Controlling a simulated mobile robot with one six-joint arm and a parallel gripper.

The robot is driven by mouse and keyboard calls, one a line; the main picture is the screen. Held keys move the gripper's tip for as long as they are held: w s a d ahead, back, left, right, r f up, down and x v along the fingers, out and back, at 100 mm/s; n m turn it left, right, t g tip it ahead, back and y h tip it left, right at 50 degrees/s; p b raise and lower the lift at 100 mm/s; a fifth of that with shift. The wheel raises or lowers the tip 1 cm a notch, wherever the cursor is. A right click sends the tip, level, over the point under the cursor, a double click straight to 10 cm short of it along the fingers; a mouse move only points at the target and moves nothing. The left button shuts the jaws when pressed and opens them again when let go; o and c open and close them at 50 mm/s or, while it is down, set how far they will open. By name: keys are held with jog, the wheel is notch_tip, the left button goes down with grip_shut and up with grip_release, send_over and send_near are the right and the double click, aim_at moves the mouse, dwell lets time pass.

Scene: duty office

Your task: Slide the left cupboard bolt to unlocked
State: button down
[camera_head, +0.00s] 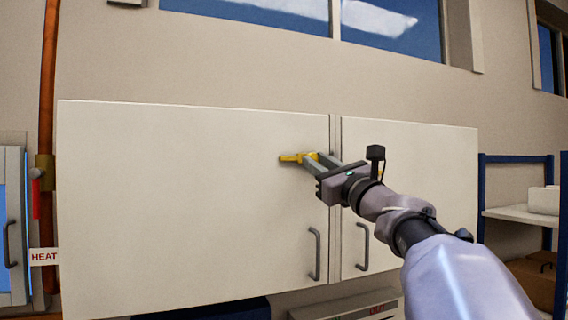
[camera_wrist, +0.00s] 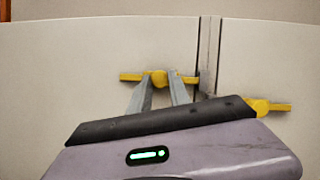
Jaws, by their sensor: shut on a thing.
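The left cupboard bolt is a yellow bar with a round knob (camera_wrist: 158,77), lying level on the left cupboard door (camera_wrist: 60,75). In the head view the bolt (camera_head: 288,158) shows near the door's right edge, partly behind my fingers. My gripper (camera_wrist: 160,82) is shut on the knob, with one grey finger on each side. In the head view my gripper (camera_head: 318,160) reaches in from the right. The bar's right end comes close to the gap between the doors; whether it enters a catch is unclear.
A second yellow bolt (camera_wrist: 270,106) is on the right door, partly hidden by my gripper body. Grey handles (camera_head: 315,254) (camera_head: 362,246) stand out low on both doors. An orange pipe (camera_head: 48,100) runs at left. Blue shelving (camera_head: 483,190) stands at right.

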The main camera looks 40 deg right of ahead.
aim_at(290, 154)
dwell(0.4)
jog(key=a+b, duration=0.1)
jog(key=a, duration=0.1)
jog(key=w+a, duration=0.1)
jog(key=a, duration=0.1)
jog(key=shift+b, duration=0.35)
jog(key=shift+s+d, duration=0.1)
jog(key=shift+d, duration=0.15)
jog(key=c, duration=1.4)
grip_release()
jog(key=shift+a, duration=0.1)
jog(key=shift+o, duration=1)
jog(key=shift+a, duration=0.2)
jog(key=shift+d, duration=0.15)
